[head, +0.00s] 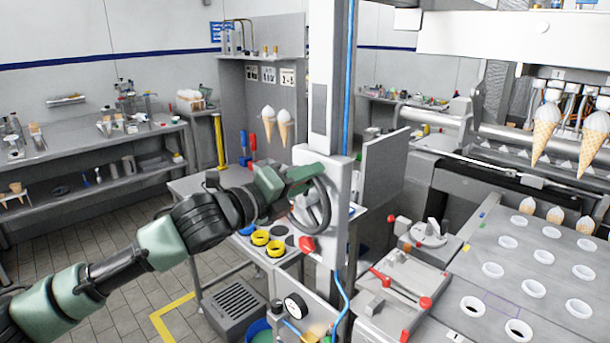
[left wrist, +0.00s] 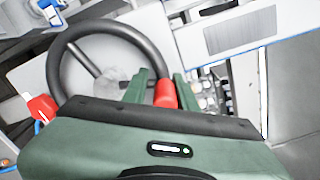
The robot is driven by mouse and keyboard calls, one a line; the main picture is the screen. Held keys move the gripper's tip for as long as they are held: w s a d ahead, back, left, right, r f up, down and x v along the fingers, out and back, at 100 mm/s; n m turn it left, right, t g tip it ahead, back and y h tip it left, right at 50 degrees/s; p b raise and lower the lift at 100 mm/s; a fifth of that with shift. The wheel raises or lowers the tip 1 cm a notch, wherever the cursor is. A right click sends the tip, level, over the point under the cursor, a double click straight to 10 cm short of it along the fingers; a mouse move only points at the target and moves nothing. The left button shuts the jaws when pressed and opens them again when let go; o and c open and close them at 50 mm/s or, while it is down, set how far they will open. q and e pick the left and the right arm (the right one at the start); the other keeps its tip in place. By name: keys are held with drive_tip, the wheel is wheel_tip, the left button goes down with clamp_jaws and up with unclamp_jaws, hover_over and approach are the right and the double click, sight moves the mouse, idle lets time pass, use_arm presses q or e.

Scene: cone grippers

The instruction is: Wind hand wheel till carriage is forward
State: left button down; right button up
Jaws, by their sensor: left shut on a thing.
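The dark hand wheel (head: 325,206) is mounted on the white column in the middle of the head view. It also shows in the left wrist view (left wrist: 64,62), with its spokes and hub. My left gripper (head: 308,174) is at the upper part of the wheel. In the left wrist view its fingers (left wrist: 160,88) are shut around the wheel's red handle (left wrist: 165,94). In the head view the gripper hides this handle. I cannot tell which part is the carriage. My right gripper is not in view.
A red knob (head: 307,243) sits on the column just below the wheel. At right is a grey plate (head: 500,275) with white-ringed holes, and cones (head: 546,134) hang above it. A bench (head: 90,150) stands at the left wall. The tiled floor at left is clear.

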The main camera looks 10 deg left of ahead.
use_arm(q)
drive_tip(key=shift+s+d+r+m, duration=0.25)
drive_tip(key=shift+d+r+m, duration=0.1)
drive_tip(key=shift+r+m, duration=0.1)
drive_tip(key=shift+s+d+f, duration=0.1)
drive_tip(key=shift+d+f, duration=0.05)
drive_tip(key=shift+f, duration=0.05)
idle(3.3)
drive_tip(key=c, duration=1.3)
unclamp_jaws()
drive_tip(key=shift+s+d, duration=0.1)
drive_tip(key=shift+d, duration=0.1)
drive_tip(key=shift+a+f, duration=0.15)
drive_tip(key=shift+a, duration=0.05)
drive_tip(key=shift+s+a+f, duration=0.1)
drive_tip(key=shift+s+a, duration=0.1)
drive_tip(key=shift+a, duration=0.05)
drive_tip(key=b+v, duration=0.1)
drive_tip(key=v, duration=0.6)
